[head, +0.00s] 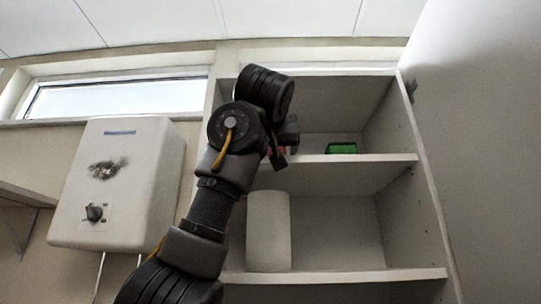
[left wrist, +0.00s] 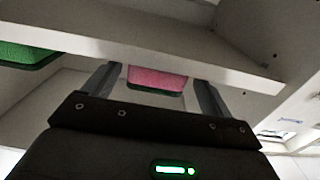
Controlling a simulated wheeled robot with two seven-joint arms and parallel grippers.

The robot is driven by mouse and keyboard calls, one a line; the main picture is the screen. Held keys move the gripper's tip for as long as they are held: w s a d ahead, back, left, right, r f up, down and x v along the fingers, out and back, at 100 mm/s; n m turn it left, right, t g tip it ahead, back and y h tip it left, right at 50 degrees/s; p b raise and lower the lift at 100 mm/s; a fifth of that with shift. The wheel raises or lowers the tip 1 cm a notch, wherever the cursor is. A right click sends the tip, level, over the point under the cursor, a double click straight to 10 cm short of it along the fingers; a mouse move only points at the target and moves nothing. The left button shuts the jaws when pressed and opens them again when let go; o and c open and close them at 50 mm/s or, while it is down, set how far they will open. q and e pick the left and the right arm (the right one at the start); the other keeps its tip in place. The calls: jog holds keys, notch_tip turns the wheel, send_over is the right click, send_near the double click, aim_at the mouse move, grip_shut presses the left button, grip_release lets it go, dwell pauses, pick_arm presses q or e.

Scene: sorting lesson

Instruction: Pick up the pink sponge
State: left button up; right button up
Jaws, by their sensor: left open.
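The pink sponge (left wrist: 157,78) shows in the left wrist view, with a dark layer along one side. It lies between the two fingers of my left gripper (left wrist: 156,73), with gaps to both fingers visible. In the head view my left gripper (head: 284,143) is at the upper shelf, and my wrist hides most of the sponge; only a sliver of pink shows beside it. The left gripper is open. I cannot tell how deep the fingers reach around the sponge. My right gripper is not in view.
A green sponge (head: 342,148) lies on the same shelf (head: 390,158), to the right. A white roll (head: 268,230) stands on the shelf below. An open cabinet door (head: 480,150) is at the right. A white wall heater (head: 120,185) hangs at the left.

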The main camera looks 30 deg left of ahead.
pick_arm(q)
jog(key=p+x, duration=0.3)
jog(key=x, duration=0.2)
jog(key=shift+d, duration=0.2)
jog(key=shift+w+a+f, duration=0.15)
jog(key=shift+w, duration=0.05)
jog(key=shift+s, duration=0.3)
jog(key=shift+c, duration=0.8)
jog(key=shift+w, duration=0.2)
jog(key=c, duration=0.9)
jog(key=shift+s, duration=0.1)
